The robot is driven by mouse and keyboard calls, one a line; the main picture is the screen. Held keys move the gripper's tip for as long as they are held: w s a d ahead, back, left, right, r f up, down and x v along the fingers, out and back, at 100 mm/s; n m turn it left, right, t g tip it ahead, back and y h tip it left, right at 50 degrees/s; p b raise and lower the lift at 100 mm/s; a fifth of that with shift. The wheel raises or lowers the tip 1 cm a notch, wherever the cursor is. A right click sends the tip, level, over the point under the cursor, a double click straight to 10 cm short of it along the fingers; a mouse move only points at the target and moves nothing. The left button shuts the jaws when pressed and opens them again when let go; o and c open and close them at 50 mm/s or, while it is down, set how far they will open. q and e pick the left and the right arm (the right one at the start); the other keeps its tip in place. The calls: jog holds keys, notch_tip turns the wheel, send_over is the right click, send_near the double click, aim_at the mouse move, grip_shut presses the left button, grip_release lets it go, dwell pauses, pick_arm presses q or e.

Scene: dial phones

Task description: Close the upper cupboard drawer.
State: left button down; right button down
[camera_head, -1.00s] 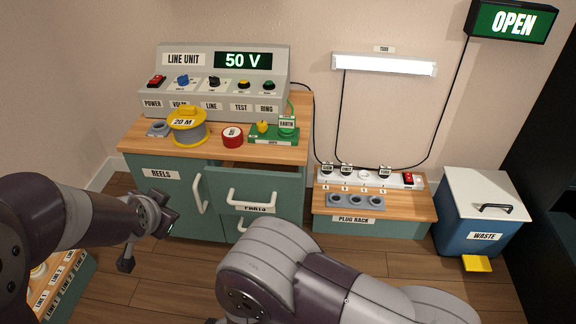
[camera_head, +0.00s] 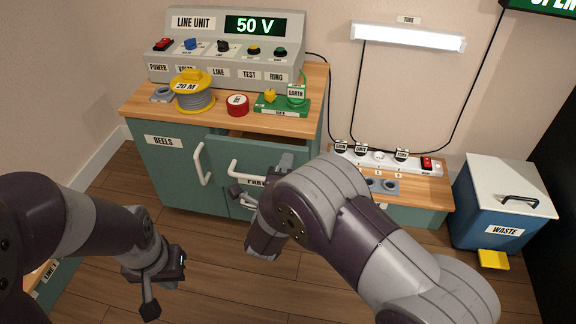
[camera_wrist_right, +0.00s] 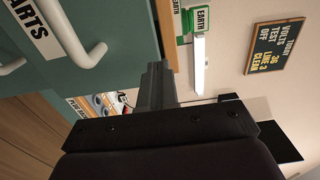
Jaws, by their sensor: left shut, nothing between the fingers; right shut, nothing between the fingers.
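The upper drawer (camera_head: 222,152) of the green cupboard, labelled PARTS, stands partly out; a strip of its brown inside shows below the wooden top. Its white handle (camera_head: 245,171) is on the front, partly covered by my right arm. My right gripper (camera_head: 286,161) is beside the right part of the drawer front, mostly hidden by my arm. In the right wrist view the shut, empty fingers (camera_wrist_right: 155,82) lie close to the edge of the green drawer front (camera_wrist_right: 115,45); I cannot tell if they touch. My left gripper (camera_head: 168,272) is shut and empty over the floor, away from the cupboard.
The REELS door (camera_head: 160,170) is left of the drawer. A yellow reel (camera_head: 193,90), red tape (camera_head: 238,105) and green earth board (camera_head: 283,104) stand on the cupboard top. The plug rack (camera_head: 415,190) and blue waste bin (camera_head: 500,210) stand to the right. Floor in front is clear.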

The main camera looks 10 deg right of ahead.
aim_at(290, 149)
jog(key=shift+b+x, duration=0.4)
jog(key=shift+x, duration=0.65)
pick_arm(q)
jog(key=shift+f, duration=0.7)
pick_arm(e)
jog(key=shift+x, duration=1.3)
pick_arm(q)
jog(key=shift+f, duration=0.15)
